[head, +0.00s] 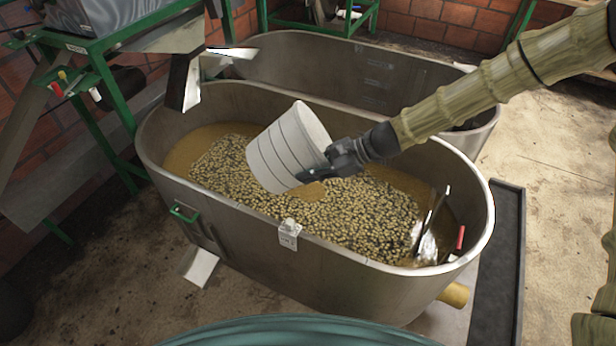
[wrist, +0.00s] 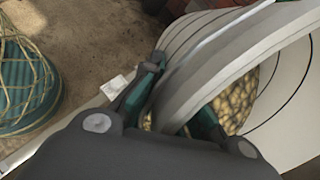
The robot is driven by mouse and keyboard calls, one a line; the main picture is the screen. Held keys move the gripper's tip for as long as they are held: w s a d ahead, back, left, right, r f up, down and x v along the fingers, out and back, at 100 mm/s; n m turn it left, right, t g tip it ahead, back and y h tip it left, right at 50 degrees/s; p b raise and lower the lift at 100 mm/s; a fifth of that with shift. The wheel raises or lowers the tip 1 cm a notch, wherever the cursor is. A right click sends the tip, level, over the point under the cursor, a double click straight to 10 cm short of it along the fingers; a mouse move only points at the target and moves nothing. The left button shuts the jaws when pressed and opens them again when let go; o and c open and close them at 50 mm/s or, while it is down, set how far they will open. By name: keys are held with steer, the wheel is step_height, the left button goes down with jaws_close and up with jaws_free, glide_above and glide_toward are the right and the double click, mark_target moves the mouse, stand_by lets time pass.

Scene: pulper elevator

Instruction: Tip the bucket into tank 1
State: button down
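In the wrist view the fingers (wrist: 175,110) pinch the bucket's rim (wrist: 220,70), and beans show past the rim. I cannot tell whether those beans are inside the bucket or in the tank. A small label (head: 289,233) is on the tank's front rim.
A second metal tank (head: 350,75) stands right behind. A green-framed machine with a metal chute (head: 184,80) overhangs the near tank's left end. Shiny tools (head: 428,230) stand at its right end. A dark mat (head: 500,265) lies on the floor at right.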

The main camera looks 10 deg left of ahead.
steer(key=shift+w+d+f+g+y+b, duration=0.15)
steer(key=shift+d+f+g+y+b, duration=0.2)
steer(key=shift+y+b, duration=0.7)
steer(key=shift+w+d+f+g+y+b, duration=0.15)
steer(key=shift+d+f+y+b, duration=0.4)
steer(key=shift+b, duration=0.85)
steer(key=w+d+m+g+y+b, duration=0.1)
steer(key=w+d+m+y+b, duration=0.1)
steer(key=d+y+b, duration=0.4)
steer(key=shift+w+d+f+y+b, duration=0.2)
steer(key=shift+d+f+y+b, duration=0.2)
steer(key=shift+y+b, duration=1.7)
steer(key=shift+r+h+b, duration=0.1)
steer(key=shift+h+b, duration=0.5)
steer(key=shift+b, duration=0.05)
